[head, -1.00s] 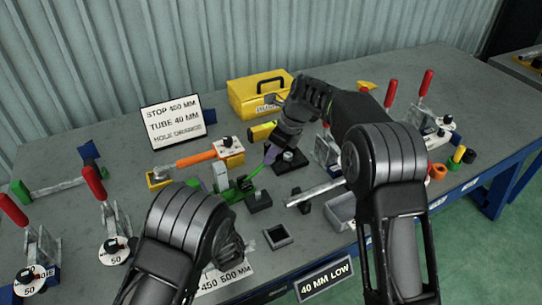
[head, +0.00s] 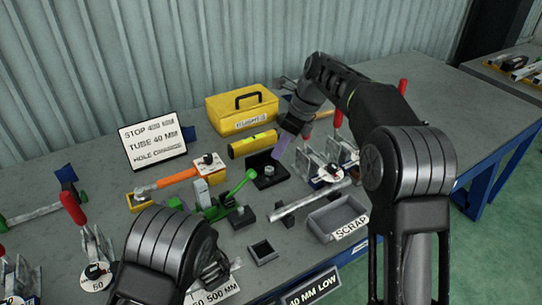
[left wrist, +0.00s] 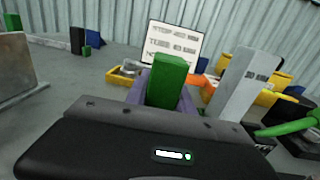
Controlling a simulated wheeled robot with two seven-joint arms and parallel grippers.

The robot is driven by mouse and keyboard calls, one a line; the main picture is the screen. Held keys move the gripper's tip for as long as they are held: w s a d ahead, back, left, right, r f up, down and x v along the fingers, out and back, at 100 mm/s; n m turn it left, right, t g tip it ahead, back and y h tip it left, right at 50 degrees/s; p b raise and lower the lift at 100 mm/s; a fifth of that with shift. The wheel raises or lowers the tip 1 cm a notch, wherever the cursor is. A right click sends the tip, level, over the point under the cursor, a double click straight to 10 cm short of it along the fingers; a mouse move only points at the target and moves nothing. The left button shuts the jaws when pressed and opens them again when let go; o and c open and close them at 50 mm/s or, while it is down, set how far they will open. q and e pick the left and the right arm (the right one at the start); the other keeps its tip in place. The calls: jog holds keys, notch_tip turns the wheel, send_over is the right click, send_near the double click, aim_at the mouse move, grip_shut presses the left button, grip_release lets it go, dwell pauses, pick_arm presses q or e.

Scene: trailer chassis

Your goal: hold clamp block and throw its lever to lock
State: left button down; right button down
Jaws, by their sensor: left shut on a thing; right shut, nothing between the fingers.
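The green clamp (head: 210,213) stands on the bench, with a grey upright plate (head: 202,192) beside it. Its green lever (head: 240,186) slants up to the right. In the left wrist view, my left gripper (left wrist: 168,95) is shut on a green block (left wrist: 170,78), part of the clamp. The labelled upright plate (left wrist: 240,85) and green lever (left wrist: 285,128) show to its right. In the head view my own arm mostly hides this gripper. My right gripper (head: 281,147) is shut and empty, right of the lever's end and apart from it, above a black block with a knob (head: 268,172).
A yellow toolbox (head: 240,112) and white sign (head: 152,144) stand behind. Red-handled clamps (head: 325,165) and a grey scrap tray (head: 338,216) are at right.

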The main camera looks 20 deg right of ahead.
dwell(0.4)
jog(key=s+a+r+n+t+h, duration=0.2)
jog(key=s+a+n+t+h, duration=0.1)
jog(key=a+n, duration=0.3)
jog(key=shift+s+a+n+h, duration=0.3)
jog(key=shift+s+a+h, duration=0.15)
jog(key=shift+a+h, duration=0.2)
